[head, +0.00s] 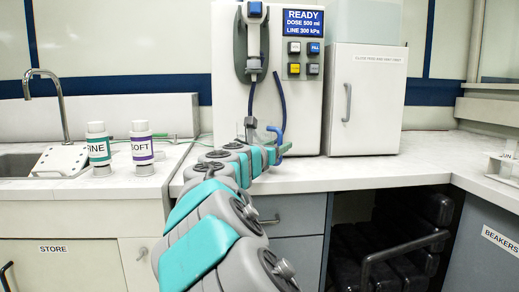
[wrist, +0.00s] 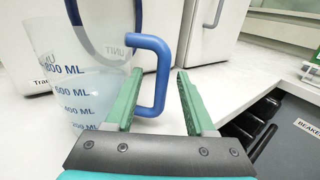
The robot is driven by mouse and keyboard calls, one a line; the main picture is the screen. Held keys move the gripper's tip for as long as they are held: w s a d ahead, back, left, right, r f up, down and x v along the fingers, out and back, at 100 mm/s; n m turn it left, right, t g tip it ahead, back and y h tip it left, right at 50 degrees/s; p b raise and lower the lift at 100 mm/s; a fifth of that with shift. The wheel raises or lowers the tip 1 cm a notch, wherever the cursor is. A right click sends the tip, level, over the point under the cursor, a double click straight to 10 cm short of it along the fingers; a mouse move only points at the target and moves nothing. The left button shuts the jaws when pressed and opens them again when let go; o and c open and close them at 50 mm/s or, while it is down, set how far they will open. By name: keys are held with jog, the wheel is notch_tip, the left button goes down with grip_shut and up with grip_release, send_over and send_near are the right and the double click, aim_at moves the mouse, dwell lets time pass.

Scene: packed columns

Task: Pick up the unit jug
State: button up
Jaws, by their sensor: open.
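The unit jug (wrist: 75,85) is clear with blue millilitre marks and a blue handle (wrist: 163,75). It stands on the worktop at the left of the wrist view. My gripper (wrist: 157,72) is open, with its two green fingers on either side of the handle. The handle shows between them, and I see no clear contact. In the head view the blue handle (head: 280,136) shows beyond my arm at the dispenser's foot. My arm and gripper hide most of the jug there.
A dispenser (head: 305,105) with a READY screen stands behind the jug. A white cabinet (head: 365,100) is to its right. Two labelled bottles (head: 98,150) (head: 142,148) stand left by the sink (head: 18,165). The worktop (head: 400,165) right of the jug is clear.

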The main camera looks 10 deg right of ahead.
jog(key=x, duration=0.4)
jog(key=shift+w+d, duration=0.25)
jog(key=shift+d, duration=0.05)
jog(key=shift+c, duration=0.2)
grip_shut()
dwell(0.9)
